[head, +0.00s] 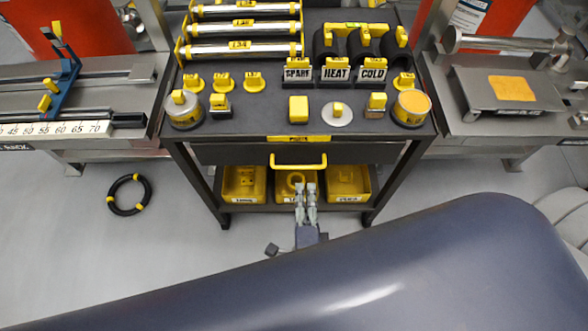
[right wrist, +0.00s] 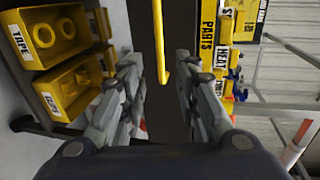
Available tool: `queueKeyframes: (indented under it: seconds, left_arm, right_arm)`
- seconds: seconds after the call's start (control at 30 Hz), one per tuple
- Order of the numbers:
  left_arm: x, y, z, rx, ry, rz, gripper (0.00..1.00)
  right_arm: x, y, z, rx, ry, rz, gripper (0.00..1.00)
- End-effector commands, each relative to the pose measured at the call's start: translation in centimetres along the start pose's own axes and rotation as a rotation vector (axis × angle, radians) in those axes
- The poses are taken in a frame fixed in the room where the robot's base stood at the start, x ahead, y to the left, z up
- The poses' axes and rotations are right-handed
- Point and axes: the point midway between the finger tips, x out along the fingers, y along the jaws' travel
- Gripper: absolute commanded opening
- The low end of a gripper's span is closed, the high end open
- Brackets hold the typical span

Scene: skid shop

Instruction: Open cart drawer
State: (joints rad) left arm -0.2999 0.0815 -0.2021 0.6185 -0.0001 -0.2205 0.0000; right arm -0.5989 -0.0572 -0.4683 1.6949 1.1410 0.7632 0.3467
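The dark cart (head: 150,140) stands in the middle of the head view. Its drawer (head: 225,155) sits flush under the top, looking shut, below a yellow PARTS label. A yellow bar handle (head: 298,167) is on the drawer front. My right gripper (head: 306,187) is just in front of and below the handle in the head view. In the right wrist view my right gripper (right wrist: 158,75) has its fingers apart, with the yellow handle (right wrist: 158,40) between and beyond them, not clamped. The dark drawer front (right wrist: 177,100) also shows there. My left gripper is not in view.
Yellow bins (head: 245,183) stand on the cart's lower shelf. The top carries rollers, labelled blocks and an orange-topped can (head: 411,107). Benches flank the cart on both sides. A black ring (head: 129,195) lies on the floor at left.

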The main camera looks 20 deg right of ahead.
Motion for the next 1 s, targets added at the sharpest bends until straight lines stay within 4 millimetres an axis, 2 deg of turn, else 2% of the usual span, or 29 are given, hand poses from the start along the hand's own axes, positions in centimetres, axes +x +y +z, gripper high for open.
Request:
queueKeyframes:
  seconds: [0.2,0.5,0.7,0.97,1.0]
  left_arm:
    - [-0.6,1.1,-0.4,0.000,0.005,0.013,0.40]
    - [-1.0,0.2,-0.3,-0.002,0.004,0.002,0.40]
    - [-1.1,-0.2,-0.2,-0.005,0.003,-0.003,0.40]
    - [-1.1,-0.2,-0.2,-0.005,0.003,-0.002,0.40]
    - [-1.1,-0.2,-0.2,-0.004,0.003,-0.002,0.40]
  right_arm:
    - [3.8,-0.3,0.1,-0.005,-0.002,-0.005,0.29]
    - [8.8,-0.2,0.1,-0.006,-0.004,-0.004,0.29]
    - [10.1,-0.1,0.1,-0.006,-0.004,-0.001,0.29]
    - [10.2,0.0,0.1,-0.006,-0.004,-0.001,0.29]
    - [10.2,0.0,0.1,-0.006,-0.004,-0.001,0.23]
